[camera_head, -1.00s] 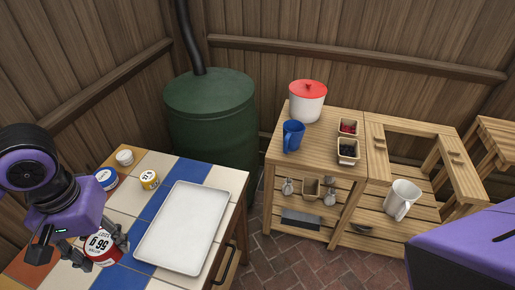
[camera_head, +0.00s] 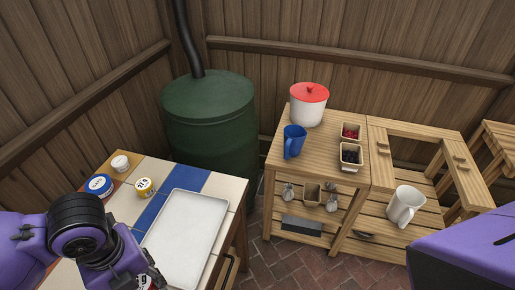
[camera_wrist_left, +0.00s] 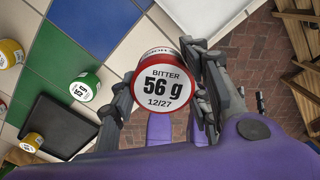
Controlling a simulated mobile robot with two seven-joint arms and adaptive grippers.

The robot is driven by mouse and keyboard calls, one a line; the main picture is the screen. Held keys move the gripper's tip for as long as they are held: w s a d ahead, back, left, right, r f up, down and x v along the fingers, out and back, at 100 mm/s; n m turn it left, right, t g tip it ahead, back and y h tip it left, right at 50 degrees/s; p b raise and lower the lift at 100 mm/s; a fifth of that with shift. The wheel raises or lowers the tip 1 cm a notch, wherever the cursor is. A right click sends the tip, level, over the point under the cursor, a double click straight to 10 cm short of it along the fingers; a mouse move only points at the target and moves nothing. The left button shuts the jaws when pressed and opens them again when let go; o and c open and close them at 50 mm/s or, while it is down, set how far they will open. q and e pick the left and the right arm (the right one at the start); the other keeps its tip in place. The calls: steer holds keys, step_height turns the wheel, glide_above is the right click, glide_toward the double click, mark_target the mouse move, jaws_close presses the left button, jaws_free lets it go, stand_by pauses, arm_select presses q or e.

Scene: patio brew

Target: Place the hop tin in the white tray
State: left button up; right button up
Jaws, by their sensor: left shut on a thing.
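The hop tin (camera_wrist_left: 160,85) is red with a white lid reading "BITTER 56 g 12/27". My left gripper (camera_wrist_left: 168,88) is shut on it, one finger on each side. In the head view the tin (camera_head: 145,283) is mostly hidden by my left gripper (camera_head: 143,272), at the front-left side of the white tray. The white tray (camera_head: 188,235) is a shallow, empty rectangle on the tiled table; part of it shows at the top of the left wrist view (camera_wrist_left: 215,12). I cannot tell the tin's height above the table. My right gripper is out of view.
A white tin (camera_head: 120,163), a blue tin (camera_head: 99,185) and a yellow tin (camera_head: 145,187) stand behind my left gripper. The wrist view shows a green tin (camera_wrist_left: 83,89) and a dark tray (camera_wrist_left: 55,125). A green barrel (camera_head: 210,125) stands behind the table (camera_head: 228,192).

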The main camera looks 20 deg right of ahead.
arm_select(q)
steer(key=shift+s+d+f+m, duration=0.1)
steer(key=shift+f+m, duration=0.2)
steer(key=shift+m, duration=0.7)
steer(key=w+f, duration=0.3)
steer(key=w, duration=0.1)
steer(key=w+f, duration=0.3)
steer(key=w, duration=0.2)
steer(key=w+a+f+b, duration=0.1)
steer(key=w+f, duration=0.2)
steer(key=w, duration=0.1)
steer(key=shift+w+f, duration=0.35)
step_height(320, 180, down, 3)
steer(key=shift+f, duration=0.1)
steer(key=shift+w, duration=0.1)
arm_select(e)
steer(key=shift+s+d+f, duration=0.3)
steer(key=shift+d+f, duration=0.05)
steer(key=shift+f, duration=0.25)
arm_select(q)
steer(key=shift+f, duration=0.1)
